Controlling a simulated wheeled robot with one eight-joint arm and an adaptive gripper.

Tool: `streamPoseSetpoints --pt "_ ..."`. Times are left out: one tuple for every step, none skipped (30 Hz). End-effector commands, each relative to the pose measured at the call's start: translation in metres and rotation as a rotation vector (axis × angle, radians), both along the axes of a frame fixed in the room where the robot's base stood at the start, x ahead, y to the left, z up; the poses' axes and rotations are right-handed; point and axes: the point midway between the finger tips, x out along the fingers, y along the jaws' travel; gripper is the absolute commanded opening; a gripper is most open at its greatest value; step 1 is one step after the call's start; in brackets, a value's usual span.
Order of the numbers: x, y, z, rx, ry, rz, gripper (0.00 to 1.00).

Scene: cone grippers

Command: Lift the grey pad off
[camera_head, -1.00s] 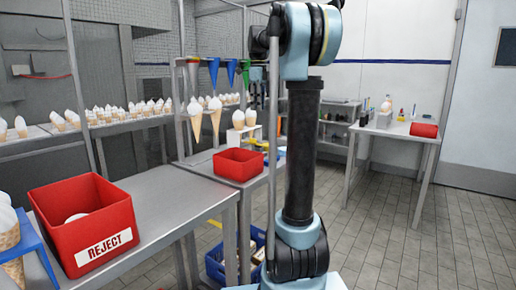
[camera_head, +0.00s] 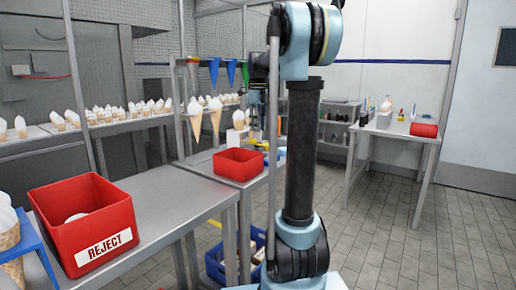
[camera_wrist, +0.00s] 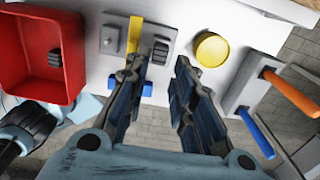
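My gripper (camera_wrist: 157,68) is open, its two dark fingers apart with nothing held between them in the wrist view. A small dark grey ribbed pad (camera_wrist: 160,53) sits on a light grey plate (camera_wrist: 113,33), just ahead of and between the fingertips. A similar dark grey ribbed piece (camera_wrist: 55,57) lies in the red bin (camera_wrist: 18,75) at the left. In the head view my gripper (camera_head: 257,118) is small and partly hidden behind my arm, above the far table; the pad cannot be made out there.
A yellow strip (camera_wrist: 135,34) crosses the plate beside the pad. A yellow round lid (camera_wrist: 211,49) stands to the right. A holder with an orange handle (camera_wrist: 291,94) and a blue handle (camera_wrist: 257,133) is further right. A red REJECT bin (camera_head: 85,225) stands on the near table.

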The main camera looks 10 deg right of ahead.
Motion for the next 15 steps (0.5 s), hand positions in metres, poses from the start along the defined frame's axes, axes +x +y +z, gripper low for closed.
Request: streamPoseSetpoints --pt "0.000 0.000 -0.007 0.000 0.000 0.000 0.23" --pt "0.000 0.000 -0.009 0.000 0.000 0.000 0.23" --pt "0.000 0.000 -0.013 0.000 0.000 0.000 0.23" --pt "0.000 0.000 -0.015 0.000 0.000 0.000 0.23" --pt "0.000 0.000 -0.017 0.000 0.000 0.000 0.23" --pt "0.000 0.000 -0.018 0.000 0.000 0.000 0.23" --pt "0.000 0.000 -0.019 0.000 0.000 0.000 0.23" --pt "0.000 0.000 -0.020 0.000 0.000 0.000 0.23" --pt "0.001 0.000 -0.023 0.000 0.000 0.001 0.23" --pt "0.001 0.000 -0.025 0.000 0.000 0.001 0.23" --pt "0.002 0.001 -0.029 0.000 0.000 0.001 0.23" --pt "0.002 0.001 -0.034 0.000 0.000 0.001 0.23" --pt "0.003 0.001 -0.038 0.000 0.000 0.001 0.23" --pt "0.004 0.002 -0.043 0.000 0.000 0.001 0.23" --pt "0.004 0.002 -0.049 0.000 0.000 0.001 0.23"
